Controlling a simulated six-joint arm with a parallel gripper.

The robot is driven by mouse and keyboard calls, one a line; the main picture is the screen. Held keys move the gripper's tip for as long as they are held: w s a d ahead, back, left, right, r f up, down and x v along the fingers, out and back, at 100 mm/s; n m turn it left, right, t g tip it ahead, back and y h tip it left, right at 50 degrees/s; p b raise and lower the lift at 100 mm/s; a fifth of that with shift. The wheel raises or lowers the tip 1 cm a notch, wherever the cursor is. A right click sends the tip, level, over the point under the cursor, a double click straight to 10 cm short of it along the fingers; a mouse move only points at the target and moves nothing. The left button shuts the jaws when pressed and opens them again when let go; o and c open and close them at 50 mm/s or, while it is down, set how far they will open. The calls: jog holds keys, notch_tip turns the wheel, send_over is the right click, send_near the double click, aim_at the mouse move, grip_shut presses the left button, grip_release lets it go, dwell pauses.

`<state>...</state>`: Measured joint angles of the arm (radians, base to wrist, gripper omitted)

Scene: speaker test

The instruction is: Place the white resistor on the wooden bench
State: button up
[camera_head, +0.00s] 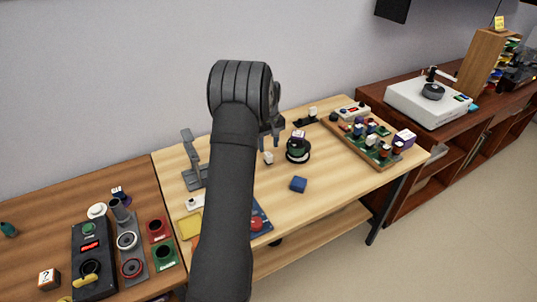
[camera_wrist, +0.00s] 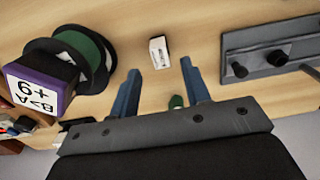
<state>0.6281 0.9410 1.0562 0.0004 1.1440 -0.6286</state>
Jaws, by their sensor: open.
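A small white block with dark print on its side, which looks like the white resistor (camera_wrist: 159,53), stands on the wooden bench (camera_wrist: 198,25). In the head view the white resistor (camera_head: 268,158) is on the light wooden bench (camera_head: 335,185), just below my gripper (camera_head: 271,138). In the wrist view my gripper (camera_wrist: 160,68) is open and empty. Its two blue-grey fingers point toward the resistor, which lies just past the fingertips and between their lines. I see no contact. My arm hides part of the bench in the head view.
A black spool with green winding (camera_head: 298,150) stands right of the resistor; a purple labelled cube (camera_wrist: 40,88) is by it in the wrist view. A grey stand (camera_head: 193,165) is left. A component tray (camera_head: 360,140) is right.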

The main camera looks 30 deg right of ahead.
aim_at(269, 154)
jog(key=shift+r, duration=2.2)
notch_tip(269, 154, down, 12)
jog(key=shift+r, duration=1.75)
